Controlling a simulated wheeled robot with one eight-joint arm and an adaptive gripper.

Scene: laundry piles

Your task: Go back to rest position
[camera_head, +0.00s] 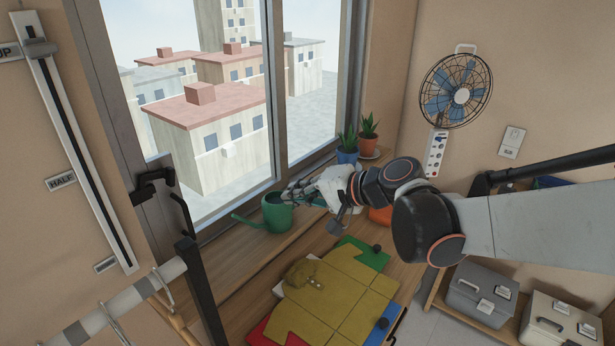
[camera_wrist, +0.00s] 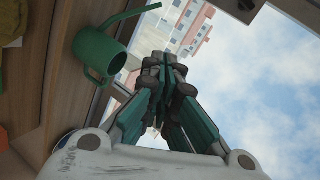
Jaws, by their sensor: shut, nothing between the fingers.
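My gripper (camera_head: 296,194) is at the end of my arm, which reaches in from the right of the head view. It is in front of the window, close to the right side of a green watering can (camera_head: 278,214) on the sill. In the wrist view my gripper (camera_wrist: 168,68) has its fingers together with nothing between them. The watering can (camera_wrist: 98,52) shows there to the left of the fingers, apart from them, with its spout up and to the right.
Two potted plants (camera_head: 347,147) stand on the sill (camera_head: 235,250) behind my wrist. Below lies a folding board of yellow panels (camera_head: 345,290) with a crumpled yellow cloth (camera_head: 300,272) on it. A fan (camera_head: 455,92) hangs on the right wall. Grey boxes (camera_head: 478,290) stand lower right.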

